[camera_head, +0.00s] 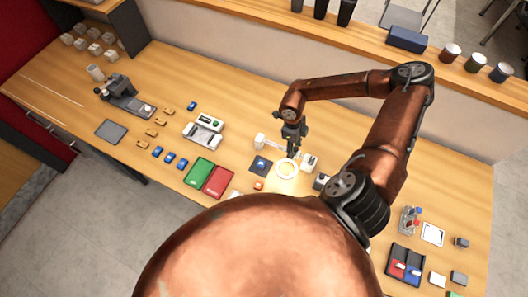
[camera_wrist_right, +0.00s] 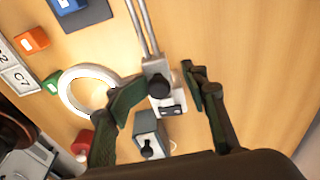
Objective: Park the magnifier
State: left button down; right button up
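The magnifier has a white ring head (camera_wrist_right: 72,98), lit up in the head view (camera_head: 287,169), and thin metal arm rods (camera_wrist_right: 143,22). A grey joint with a black knob (camera_wrist_right: 158,86) connects near the ring. My right gripper (camera_wrist_right: 163,84) is open, its fingers on either side of this joint. The left finger overlaps the ring's edge; I cannot tell whether it touches. In the head view my right gripper (camera_head: 292,151) is over the table just above the ring and hides part of the magnifier. My left gripper is not in view.
A blue item on a dark pad (camera_head: 261,165) and an orange block (camera_head: 258,185) lie left of the ring. A grey box with a black knob (camera_wrist_right: 149,138) stands close below the gripper. Green (camera_head: 199,171) and red (camera_head: 219,181) trays lie farther left. Wood right of the gripper is clear.

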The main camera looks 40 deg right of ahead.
jog(key=shift+a, duration=0.1)
jog(key=shift+r, duration=0.1)
jog(key=shift+r+p, duration=2.2)
jog(key=shift+r, duration=1.25)
jog(key=shift+a+f, duration=0.1)
